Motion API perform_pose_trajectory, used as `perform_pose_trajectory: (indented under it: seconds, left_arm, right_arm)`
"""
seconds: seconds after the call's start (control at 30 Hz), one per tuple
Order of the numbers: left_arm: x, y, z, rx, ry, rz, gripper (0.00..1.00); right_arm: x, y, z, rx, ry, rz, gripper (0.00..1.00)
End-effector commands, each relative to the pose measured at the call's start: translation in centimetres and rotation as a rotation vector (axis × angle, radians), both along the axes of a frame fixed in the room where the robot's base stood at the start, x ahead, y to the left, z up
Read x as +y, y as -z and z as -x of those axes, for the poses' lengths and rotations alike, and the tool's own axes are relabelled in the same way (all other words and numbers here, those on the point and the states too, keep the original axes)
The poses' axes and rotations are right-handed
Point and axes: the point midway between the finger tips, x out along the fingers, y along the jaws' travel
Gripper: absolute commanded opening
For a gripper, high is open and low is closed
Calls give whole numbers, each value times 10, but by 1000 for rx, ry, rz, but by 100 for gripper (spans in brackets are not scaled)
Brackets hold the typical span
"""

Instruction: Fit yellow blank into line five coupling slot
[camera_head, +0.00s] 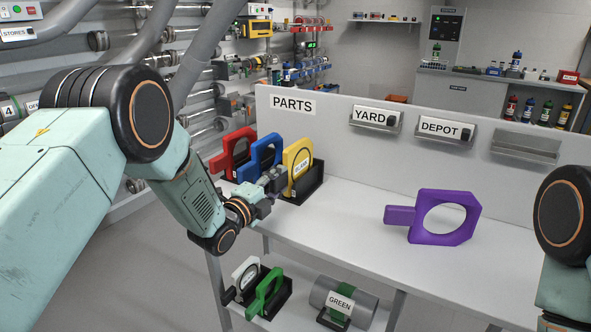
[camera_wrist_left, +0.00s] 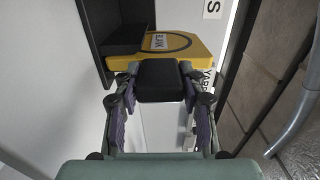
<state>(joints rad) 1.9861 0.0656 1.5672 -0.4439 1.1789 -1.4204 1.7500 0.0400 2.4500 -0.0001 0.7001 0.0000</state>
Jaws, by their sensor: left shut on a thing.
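The yellow blank (camera_head: 297,160) stands upright in a black rack (camera_head: 312,183) at the left end of the workbench. It is a flat plate with a dark ring marking and a white label. My left gripper (camera_head: 274,182) is at its near lower end, shut on it. In the left wrist view the yellow blank (camera_wrist_left: 180,46) lies just beyond the fingertips of my left gripper (camera_wrist_left: 160,82), partly in the black rack (camera_wrist_left: 100,40). My right gripper is out of view. I cannot make out the line five coupling slot.
Blue (camera_head: 262,153) and red (camera_head: 233,152) plates stand beside the yellow one. A purple ring plate (camera_head: 437,217) lies on the bench (camera_head: 350,215). Green (camera_head: 265,292) and white (camera_head: 246,272) plates are on the lower shelf. Pipes (camera_head: 205,55) line the left wall.

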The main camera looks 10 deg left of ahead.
Motion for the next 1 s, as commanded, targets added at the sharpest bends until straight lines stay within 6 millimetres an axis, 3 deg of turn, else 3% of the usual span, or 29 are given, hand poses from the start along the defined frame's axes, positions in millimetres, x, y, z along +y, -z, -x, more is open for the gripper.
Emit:
perform_pose_trajectory:
  seconds: [1.0]
  left_arm:
    - [4,-9,9,-2,0,1,2]
  right_arm:
    - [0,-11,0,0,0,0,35]
